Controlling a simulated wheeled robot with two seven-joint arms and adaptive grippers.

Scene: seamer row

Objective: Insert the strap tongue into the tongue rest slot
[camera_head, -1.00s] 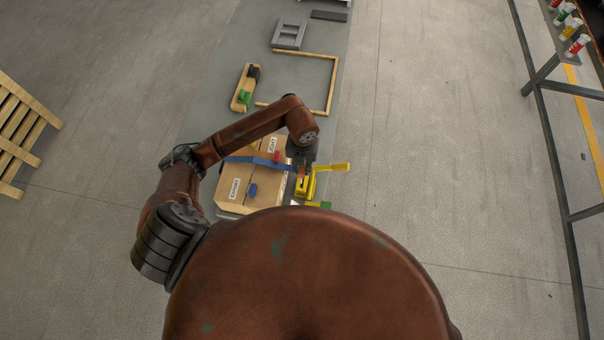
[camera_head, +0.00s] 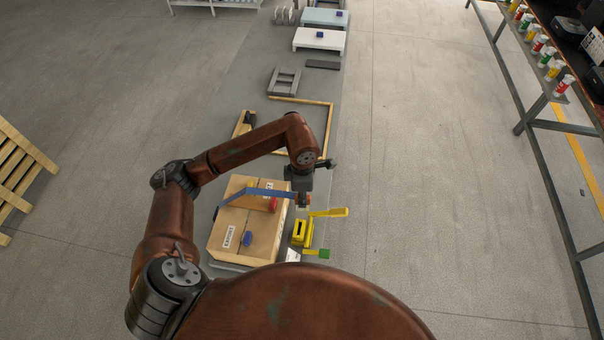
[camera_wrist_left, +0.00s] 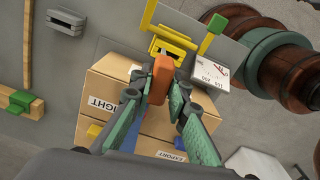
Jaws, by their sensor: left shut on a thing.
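My left gripper (camera_wrist_left: 163,88) is shut on the orange strap tongue (camera_wrist_left: 162,72), held between its fingertips. In the head view my left gripper (camera_head: 303,192) is at the right edge of the carton (camera_head: 228,218). The blue strap (camera_head: 268,192) runs across the carton to the gripper. The yellow fixture (camera_head: 309,233) with a lever stands right of the carton. In the left wrist view the fixture (camera_wrist_left: 172,42) lies just beyond the tongue, which appears apart from it. I cannot tell which opening is the tongue rest slot. My right gripper is not in view.
A blue block (camera_head: 247,239) and a red piece (camera_head: 273,204) are on the carton. A green knob (camera_head: 324,254) is on the fixture's near side. A wooden frame (camera_head: 330,130) lies farther back.

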